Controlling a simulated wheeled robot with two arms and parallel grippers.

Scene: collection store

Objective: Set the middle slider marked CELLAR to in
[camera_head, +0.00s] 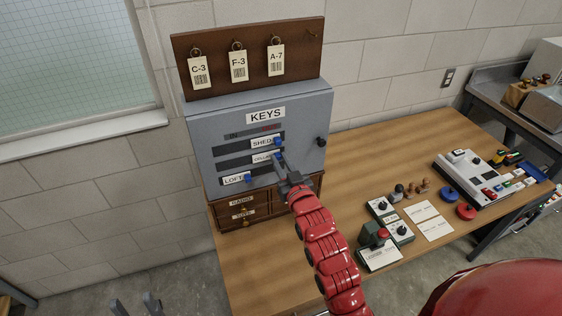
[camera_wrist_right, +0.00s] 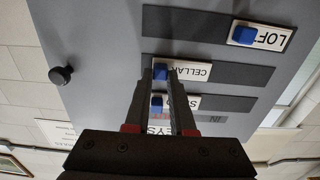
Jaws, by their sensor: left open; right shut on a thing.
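The grey KEYS cabinet (camera_head: 201,128) has three slots with blue knobs. The middle CELLAR slider (camera_head: 277,156) sits near the right end of its slot in the head view, with its white plate to the left. My right gripper (camera_head: 281,163) is shut on its blue knob, which shows between the fingertips (camera_wrist_right: 161,77) in the wrist view as the CELLAR knob (camera_wrist_right: 161,71). The IN mark (camera_head: 233,135) is at the left above the slots; a red mark is at the right. My left gripper (camera_head: 136,304) is open and empty at the bottom left.
The SHED slider (camera_head: 277,141) is at the right above CELLAR. The LOFT slider (camera_head: 248,178) is further left below. A black round knob (camera_head: 320,142) is on the cabinet's right. Tagged keys hang on the brown board (camera_head: 220,62) above. Switch boxes and cards lie on the table (camera_head: 290,255).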

